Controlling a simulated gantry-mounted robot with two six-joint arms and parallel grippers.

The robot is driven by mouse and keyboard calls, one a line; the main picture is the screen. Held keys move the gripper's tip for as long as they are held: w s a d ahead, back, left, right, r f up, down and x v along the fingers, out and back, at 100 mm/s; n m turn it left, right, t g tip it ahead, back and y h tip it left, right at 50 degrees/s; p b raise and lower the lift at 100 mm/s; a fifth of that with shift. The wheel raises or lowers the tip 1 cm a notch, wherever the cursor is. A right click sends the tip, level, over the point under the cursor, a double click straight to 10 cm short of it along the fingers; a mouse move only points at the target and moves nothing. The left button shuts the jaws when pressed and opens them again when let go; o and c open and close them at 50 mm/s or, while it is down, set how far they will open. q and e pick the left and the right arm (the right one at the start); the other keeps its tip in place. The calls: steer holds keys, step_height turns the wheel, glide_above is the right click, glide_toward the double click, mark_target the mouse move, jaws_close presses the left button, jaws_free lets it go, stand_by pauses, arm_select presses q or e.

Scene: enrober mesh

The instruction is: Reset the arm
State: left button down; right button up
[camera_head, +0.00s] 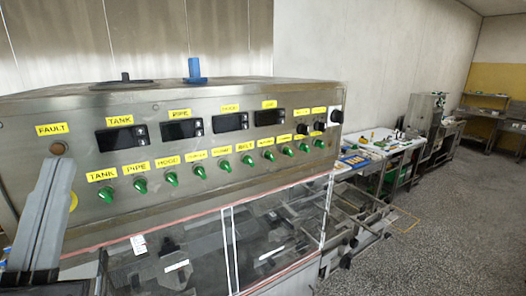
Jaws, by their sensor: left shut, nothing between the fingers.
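My left gripper (57,175) shows at the left edge of the head view. Its grey fingers point up, shut and empty, in front of the left end of the steel control panel (240,150). It covers part of the panel below the FAULT label (51,129). I cannot tell whether it touches the panel. My right gripper is not in view.
The panel carries a row of green knobs (171,179), dark displays (173,130) and yellow labels. Below it is a clear-windowed housing (200,262). A worktable (385,150) with small items stands behind at right. The speckled floor (450,220) is open at right.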

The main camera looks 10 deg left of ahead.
arm_select(q)
steer(key=d+r+t+h, duration=0.2)
steer(key=d+r+h, duration=0.35)
steer(key=h, duration=0.55)
step_height(320, 180, up, 13)
steer(key=p, duration=1.3)
steer(key=shift+s+d+f+p, duration=0.2)
steer(key=shift+d+p, duration=0.1)
steer(key=shift+p, duration=0.1)
